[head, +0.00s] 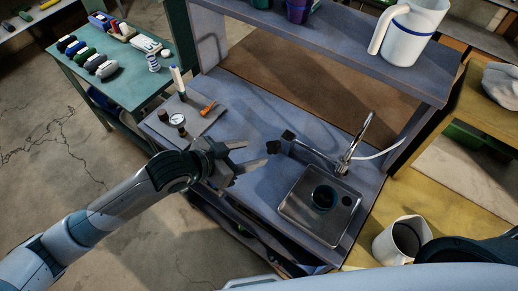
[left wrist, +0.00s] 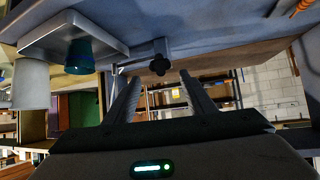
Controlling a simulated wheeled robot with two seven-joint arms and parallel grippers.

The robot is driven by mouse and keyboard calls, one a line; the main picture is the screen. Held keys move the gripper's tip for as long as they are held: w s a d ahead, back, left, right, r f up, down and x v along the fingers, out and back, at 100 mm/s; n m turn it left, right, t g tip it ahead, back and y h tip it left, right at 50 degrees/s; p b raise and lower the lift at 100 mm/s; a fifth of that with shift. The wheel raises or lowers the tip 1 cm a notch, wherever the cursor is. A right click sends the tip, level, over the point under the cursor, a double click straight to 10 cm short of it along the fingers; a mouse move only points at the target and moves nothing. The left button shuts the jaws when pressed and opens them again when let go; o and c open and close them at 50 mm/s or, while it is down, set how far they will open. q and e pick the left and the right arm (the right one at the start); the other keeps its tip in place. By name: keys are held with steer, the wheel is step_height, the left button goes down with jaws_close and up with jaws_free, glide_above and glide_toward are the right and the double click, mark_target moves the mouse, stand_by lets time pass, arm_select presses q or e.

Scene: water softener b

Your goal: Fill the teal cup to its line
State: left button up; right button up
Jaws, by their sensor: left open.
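The teal cup (head: 322,197) stands in the metal sink (head: 300,209); its line and contents cannot be made out. It also shows in the left wrist view (left wrist: 79,57). A chrome tap (head: 352,146) rises at the sink's back edge. A black valve knob (head: 274,147) sits left of the sink and shows in the left wrist view (left wrist: 160,67). My left gripper (head: 256,154) is open and empty, its fingers pointing at the knob, just left of it and apart from it. My right gripper is not in view.
A white jug with a blue band (head: 408,36) stands on the shelf above the bench. A pale pitcher (head: 398,242) stands right of the sink. A board with gauge and fittings (head: 185,118) lies on the left bench. Bare bench top (head: 240,112) lies behind my gripper.

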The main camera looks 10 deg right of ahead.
mark_target(271, 148)
arm_select(q)
steer(key=b+x, duration=0.4)
steer(key=x, duration=0.2)
steer(key=shift+a+f+b, duration=0.1)
steer(key=shift+f+b, duration=0.05)
steer(key=shift+b, duration=0.2)
steer(key=b+x, duration=0.3)
steer(key=shift+r, duration=0.25)
steer(key=c, duration=0.5)
steer(key=shift+c, duration=0.4)
